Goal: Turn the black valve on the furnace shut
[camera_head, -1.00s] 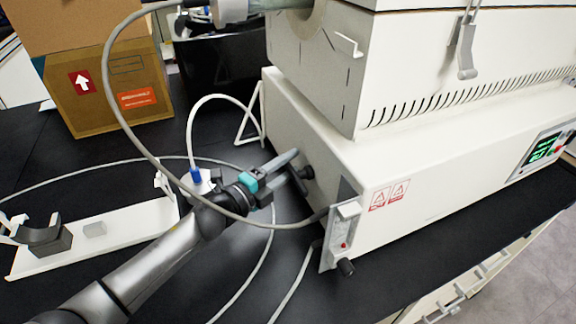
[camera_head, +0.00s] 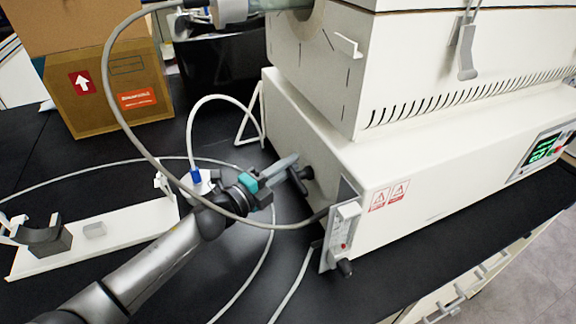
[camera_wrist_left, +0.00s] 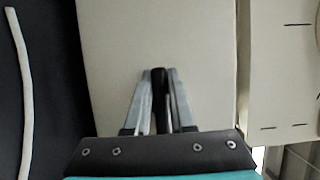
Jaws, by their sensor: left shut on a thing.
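The black valve (camera_head: 304,174) sticks out of the left end face of the white furnace base (camera_head: 345,160), with its bar handle slanting down. My left gripper (camera_head: 291,167) reaches it from the left and is shut on its handle. In the left wrist view the black handle (camera_wrist_left: 160,88) stands upright between the two grey fingers, which touch it from both sides. The fingers hide part of the handle in the head view. My right gripper is not in view.
A flow meter panel (camera_head: 343,235) with a knob stands near the valve. A grey cable (camera_head: 135,130) loops over my left arm, and white tubes lie on the black bench. A white stand (camera_head: 110,235) lies left; a cardboard box (camera_head: 110,85) is behind.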

